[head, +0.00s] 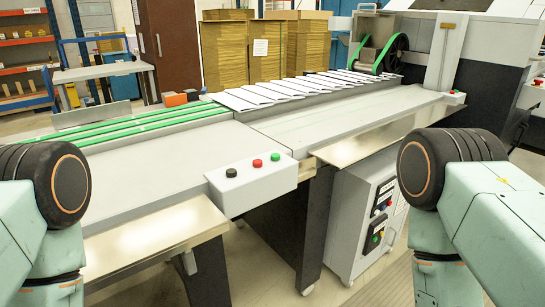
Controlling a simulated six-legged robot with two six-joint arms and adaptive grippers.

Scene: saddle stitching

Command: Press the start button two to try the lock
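A white button box (252,187) sits at the front edge of the stitching line, in the middle of the head view. On its top are a black button (231,172), a red button (257,163) and a green button (275,157). A smaller box (455,98) with small red and green buttons sits farther right. I cannot read a label saying which is start button two. Only links of my two arms show, at the left and right edges. Neither gripper is in view, and nothing of mine touches the buttons.
Folded sheets (285,91) lie in an overlapping row on the line, beside green belts (150,127). Metal shelves (140,240) jut from the front edge. A grey control cabinet (350,215) stands underneath. Cardboard stacks (225,45) stand behind. Space above the button box is clear.

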